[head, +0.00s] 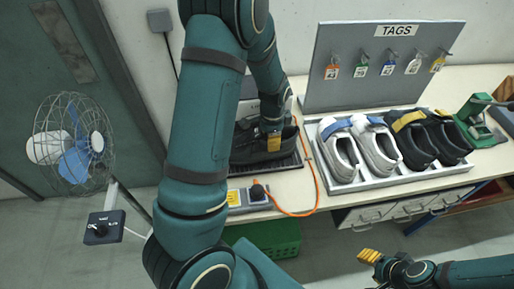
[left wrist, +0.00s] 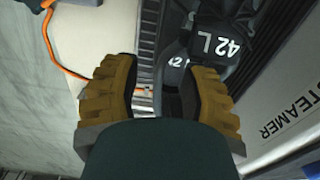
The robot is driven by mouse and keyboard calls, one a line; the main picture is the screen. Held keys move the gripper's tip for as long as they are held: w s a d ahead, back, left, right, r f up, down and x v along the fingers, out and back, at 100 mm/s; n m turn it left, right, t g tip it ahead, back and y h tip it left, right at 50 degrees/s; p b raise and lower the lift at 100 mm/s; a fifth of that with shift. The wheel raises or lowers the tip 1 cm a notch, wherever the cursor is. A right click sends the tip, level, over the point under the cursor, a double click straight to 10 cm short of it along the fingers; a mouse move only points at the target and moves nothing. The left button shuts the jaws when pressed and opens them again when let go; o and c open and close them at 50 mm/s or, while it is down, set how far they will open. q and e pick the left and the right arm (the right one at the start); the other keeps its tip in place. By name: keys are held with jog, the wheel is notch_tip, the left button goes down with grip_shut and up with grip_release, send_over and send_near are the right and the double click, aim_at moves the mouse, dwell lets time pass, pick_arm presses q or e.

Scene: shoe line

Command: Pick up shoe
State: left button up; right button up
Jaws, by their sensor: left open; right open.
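A dark shoe (head: 248,152) lies on a black ridged mat on the bench, partly hidden by my left arm. In the left wrist view the shoe (left wrist: 214,42) shows a black strap marked "42 L" and a grey inside marked "42". My left gripper (head: 273,143) is over the shoe; its yellow-brown fingers (left wrist: 162,95) stand apart, with part of the shoe opening showing beyond and between them. Whether they touch it I cannot tell. My right gripper (head: 370,256) is open and empty, low in front of the bench at the right.
A tray (head: 371,183) holds white shoes (head: 340,150) and black shoes (head: 416,140). Behind stands a TAGS board (head: 385,65). An orange cable (head: 314,170) runs beside the mat. A green press (head: 478,120) is at right, a steamer (left wrist: 285,100) beside the shoe, a fan (head: 72,145) at left.

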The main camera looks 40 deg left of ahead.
aim_at(269, 157)
pick_arm(q)
jog(key=shift+f, duration=2.9)
grip_shut()
